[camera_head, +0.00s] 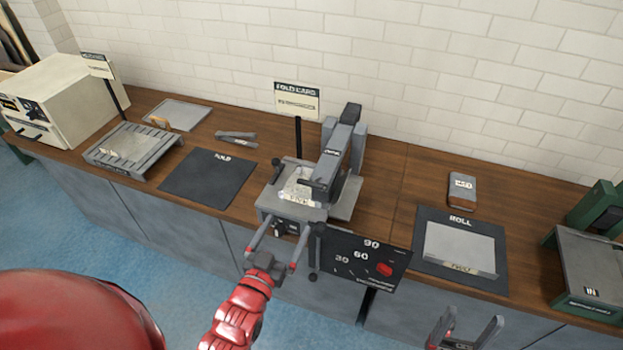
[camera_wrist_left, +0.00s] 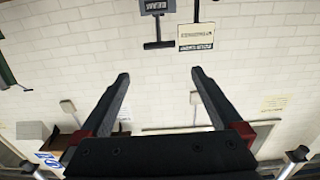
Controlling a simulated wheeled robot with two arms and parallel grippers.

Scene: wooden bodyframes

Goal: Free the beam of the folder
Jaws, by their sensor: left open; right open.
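The folder (camera_head: 342,203) is a grey bench machine at the middle of the counter in the head view. Its dark grey beam (camera_head: 336,160) rises at a slant toward the wall and carries a small label. A light metal piece (camera_head: 297,190) lies at the foot of the beam; I cannot tell how it is held. My left gripper (camera_head: 286,228) is open and empty, with its fingers at the folder's front edge; contact is unclear. In the left wrist view its two fingers (camera_wrist_left: 159,80) are spread wide with nothing between them. My right gripper (camera_head: 470,325) is open and empty, low before the counter.
A black board with 30, 60 and 90 (camera_head: 362,262) and a red mark hangs at the folder's front right. A dark FOLD mat (camera_head: 208,177) lies left. A ROLL mat (camera_head: 459,222) with a metal sheet lies right. A green-grey machine (camera_head: 592,270) stands far right.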

